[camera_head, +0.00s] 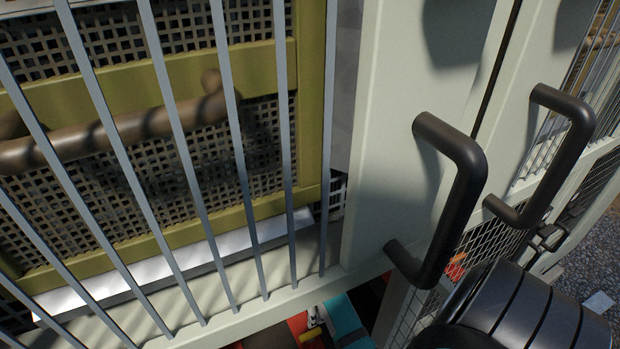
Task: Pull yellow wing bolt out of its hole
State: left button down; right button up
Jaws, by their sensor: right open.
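I cannot make out the yellow wing bolt or its hole for certain. A small yellow piece (310,335) beside a shiny metal part shows at the bottom edge, too small to identify. My thick black ridged right arm fills the lower right corner. Small dark parts just beyond it look like my right gripper (547,238), open, with its fingers mostly hidden and nothing seen between them. They are near the right door handle and well to the right of the yellow piece. My left gripper is not in view.
Two dark handles (468,185) and (582,120) stick out from pale green doors (395,130). Grey vertical bars (230,120) on the left stand before an olive-framed mesh panel (190,65) and a brown pipe (140,125). Red and teal items (345,318) lie below. Gravel shows at right.

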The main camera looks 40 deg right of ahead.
aim_at(310, 333)
notch_tip(310, 333, down, 14)
jog(key=shift+s+a+r, duration=0.1)
jog(key=shift+s+a, duration=0.05)
jog(key=shift+f, duration=0.8)
jog(key=shift+c, duration=0.3)
grip_shut()
